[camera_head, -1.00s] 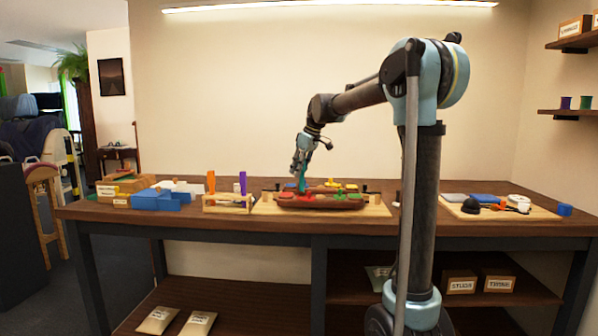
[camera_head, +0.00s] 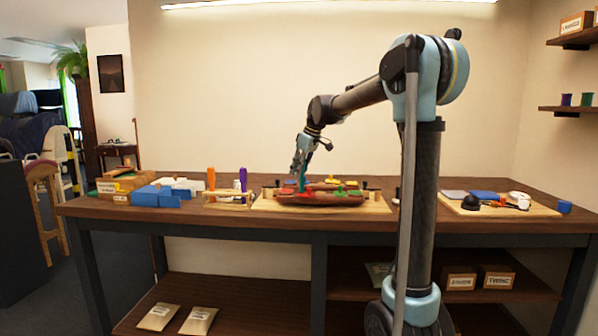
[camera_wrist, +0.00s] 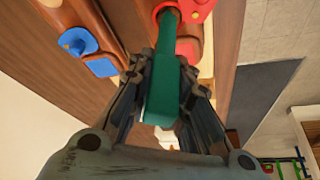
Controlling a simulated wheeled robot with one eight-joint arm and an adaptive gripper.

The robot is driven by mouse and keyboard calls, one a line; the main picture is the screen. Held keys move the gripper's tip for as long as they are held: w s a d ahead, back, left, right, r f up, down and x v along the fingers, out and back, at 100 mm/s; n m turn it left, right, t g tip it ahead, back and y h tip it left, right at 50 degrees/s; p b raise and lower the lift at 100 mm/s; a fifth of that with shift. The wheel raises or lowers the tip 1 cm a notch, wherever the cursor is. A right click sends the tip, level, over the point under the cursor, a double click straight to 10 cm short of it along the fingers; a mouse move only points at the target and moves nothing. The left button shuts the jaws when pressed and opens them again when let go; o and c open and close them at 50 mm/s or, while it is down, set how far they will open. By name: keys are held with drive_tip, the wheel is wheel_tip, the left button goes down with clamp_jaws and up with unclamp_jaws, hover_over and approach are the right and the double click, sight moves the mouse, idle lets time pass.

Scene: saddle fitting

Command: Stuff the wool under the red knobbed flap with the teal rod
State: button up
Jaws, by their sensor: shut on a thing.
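My gripper (camera_head: 303,165) is shut on the teal rod (camera_head: 302,184), which points down at the left part of the saddle. The rod also shows in the wrist view (camera_wrist: 164,97) between my fingers, with its far end at the red knobbed flap (camera_wrist: 192,10). In the head view the red flap (camera_head: 289,189) lies at the saddle's left end, beside the rod's lower end. I cannot tell whether the rod's tip is under the flap or only touching its edge. The brown saddle (camera_head: 318,200) rests on a wooden board (camera_head: 375,207). I cannot make out any wool.
Other flaps on the saddle are yellow (camera_head: 332,181) and green (camera_head: 340,194). A rack (camera_head: 228,205) with an orange-handled tool (camera_head: 211,178) and a purple-handled tool (camera_head: 243,179) stands to the left. Blue boxes (camera_head: 155,196) are farther left. A tool board (camera_head: 500,211) lies at the right.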

drive_tip(key=shift+f, duration=0.75)
idle(0.8)
drive_tip(key=shift+r, duration=0.1)
wheel_tip(320, 180, up, 8)
idle(1.2)
